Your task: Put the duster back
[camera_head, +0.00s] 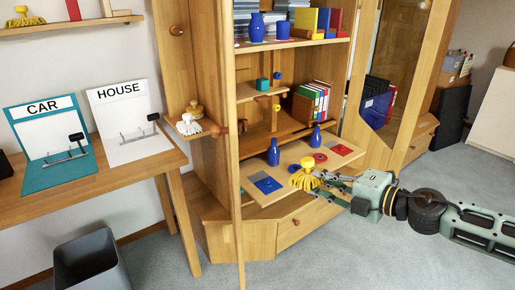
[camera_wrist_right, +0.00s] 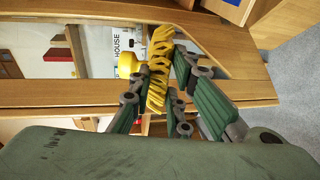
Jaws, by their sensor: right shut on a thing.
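A duster with yellow strands and a yellow knob (camera_head: 304,178) is in my right gripper (camera_head: 320,186), over the front of the cabinet's fold-down board. In the right wrist view the same duster (camera_wrist_right: 159,68) lies between the fingertips of my right gripper (camera_wrist_right: 158,92), which are shut on its yellow strands. The knob points left in that view. Another yellow-stranded duster (camera_head: 24,18) lies on the wall shelf at top left. A white-stranded duster (camera_head: 188,126) is on the small side shelf of the cabinet. My left gripper is not in view.
The fold-down board (camera_head: 341,161) holds two blue bottles, with a grey-and-blue panel (camera_head: 267,184) and red pieces. A desk (camera_head: 110,181) with CAR and HOUSE boards stands left. A dark bin (camera_head: 90,264) is on the floor. A glass door (camera_head: 392,60) stands open at right.

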